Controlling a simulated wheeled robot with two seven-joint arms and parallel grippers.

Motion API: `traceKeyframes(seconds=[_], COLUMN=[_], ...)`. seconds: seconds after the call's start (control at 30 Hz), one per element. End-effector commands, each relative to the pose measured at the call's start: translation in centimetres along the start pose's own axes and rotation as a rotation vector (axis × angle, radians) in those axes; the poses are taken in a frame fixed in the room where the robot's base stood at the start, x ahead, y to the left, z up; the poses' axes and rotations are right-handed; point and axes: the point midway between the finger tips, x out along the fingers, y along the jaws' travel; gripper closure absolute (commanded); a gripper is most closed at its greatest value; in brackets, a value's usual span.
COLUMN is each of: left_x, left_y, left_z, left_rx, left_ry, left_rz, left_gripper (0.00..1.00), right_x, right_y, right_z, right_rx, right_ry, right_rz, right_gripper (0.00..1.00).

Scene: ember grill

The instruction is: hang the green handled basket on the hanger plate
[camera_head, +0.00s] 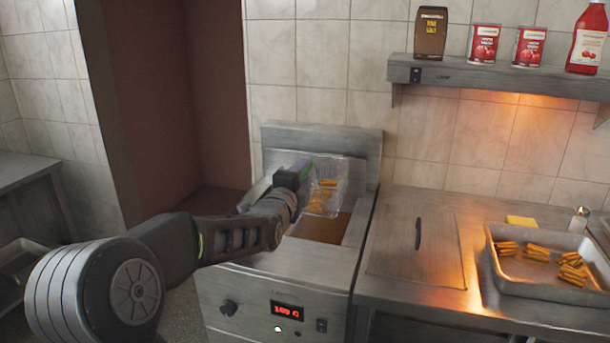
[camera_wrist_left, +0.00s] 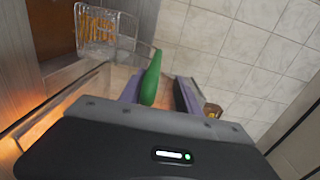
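The green handle (camera_wrist_left: 151,82) lies between the two fingers of my left gripper (camera_wrist_left: 160,88) in the left wrist view, close to the purple left finger and with a visible gap to the dark right finger. The gripper is open around it. The wire basket (camera_wrist_left: 97,30) holds orange fries. In the head view the basket (camera_head: 325,195) is at the back of the fryer, in front of the upright metal hanger plate (camera_head: 345,140). My left gripper (camera_head: 300,172) is at its left. I cannot tell whether the basket is hooked on the plate. My right gripper is out of view.
The fryer well (camera_head: 322,228) holds brown oil. A flat lid (camera_head: 415,245) and a metal tray (camera_head: 545,294) with fries are to the right. A wall shelf (camera_head: 500,76) carries cans and bottles. A dark reddish recess lies behind on the left.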

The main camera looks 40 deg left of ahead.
Motion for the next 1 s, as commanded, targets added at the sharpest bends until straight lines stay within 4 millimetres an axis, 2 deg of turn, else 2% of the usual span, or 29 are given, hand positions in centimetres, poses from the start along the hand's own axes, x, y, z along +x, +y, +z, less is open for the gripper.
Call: traceKeyframes(seconds=[0.2,0.33,1.0], left_x=[-3.7,-5.0,-5.3], left_y=[-0.1,-0.1,-0.2], left_z=[0.0,0.0,0.0], left_rx=[0.0,0.001,0.001], left_ry=[0.0,0.0,0.0], left_rz=[-0.007,-0.006,-0.005], left_gripper=[0.62,0.62,0.62], right_x=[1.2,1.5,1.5], right_y=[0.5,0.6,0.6], right_z=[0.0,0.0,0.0], right_rx=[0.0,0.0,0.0], right_ry=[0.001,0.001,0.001], right_rz=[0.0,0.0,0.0], right_gripper=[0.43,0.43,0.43])
